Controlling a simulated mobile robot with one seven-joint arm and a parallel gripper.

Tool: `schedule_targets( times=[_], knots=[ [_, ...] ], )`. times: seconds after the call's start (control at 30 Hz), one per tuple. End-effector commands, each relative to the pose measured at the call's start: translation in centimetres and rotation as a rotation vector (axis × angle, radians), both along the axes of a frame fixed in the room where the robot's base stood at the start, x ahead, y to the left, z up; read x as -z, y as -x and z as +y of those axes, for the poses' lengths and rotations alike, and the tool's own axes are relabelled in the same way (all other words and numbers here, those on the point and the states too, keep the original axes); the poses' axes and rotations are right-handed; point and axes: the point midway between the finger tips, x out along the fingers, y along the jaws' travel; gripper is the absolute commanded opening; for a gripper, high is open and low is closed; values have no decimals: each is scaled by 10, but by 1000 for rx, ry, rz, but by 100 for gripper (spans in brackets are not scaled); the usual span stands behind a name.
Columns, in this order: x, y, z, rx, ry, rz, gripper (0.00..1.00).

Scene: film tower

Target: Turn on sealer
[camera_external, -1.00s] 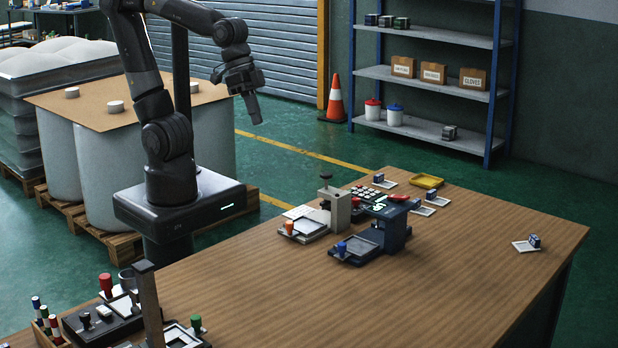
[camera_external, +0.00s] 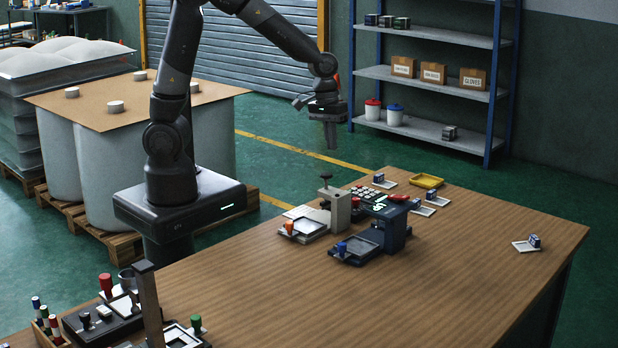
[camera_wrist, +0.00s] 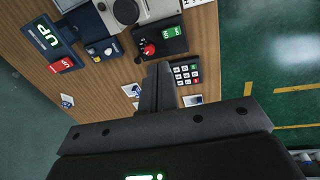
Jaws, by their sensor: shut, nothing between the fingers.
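My gripper (camera_external: 331,141) is shut and empty. It points down and hangs well above the far part of the table, behind the two small machines. In the wrist view its fingertips (camera_wrist: 157,68) appear between the keypad and the switch box. A beige machine (camera_external: 338,207) with a dark knob on top stands beside a dark blue machine (camera_external: 394,230). The wrist view shows a black box with a red and a green switch part (camera_wrist: 168,36) near the beige machine (camera_wrist: 135,14). A red switch (camera_wrist: 62,64) lies by the blue machine (camera_wrist: 45,35). I cannot tell which is the sealer.
A keypad (camera_wrist: 185,74) lies beside the fingers in the wrist view. Small stamps on pads and a yellow tray (camera_external: 427,181) are at the table's far side. Stamps and a post (camera_external: 147,300) stand at the near left. The middle of the wooden table (camera_external: 330,295) is clear.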

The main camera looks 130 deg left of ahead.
Motion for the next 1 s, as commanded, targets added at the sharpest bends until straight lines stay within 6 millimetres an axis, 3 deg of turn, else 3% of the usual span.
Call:
schedule_targets(
  times=[0.2,0.63,0.77,1.0],
  knots=[
    [10,6,14,-56,12,10,0],
    [17,5,14,-56,15,12,0],
    [35,3,14,-57,16,14,0],
    [83,-3,14,-57,17,14,0]
  ],
)
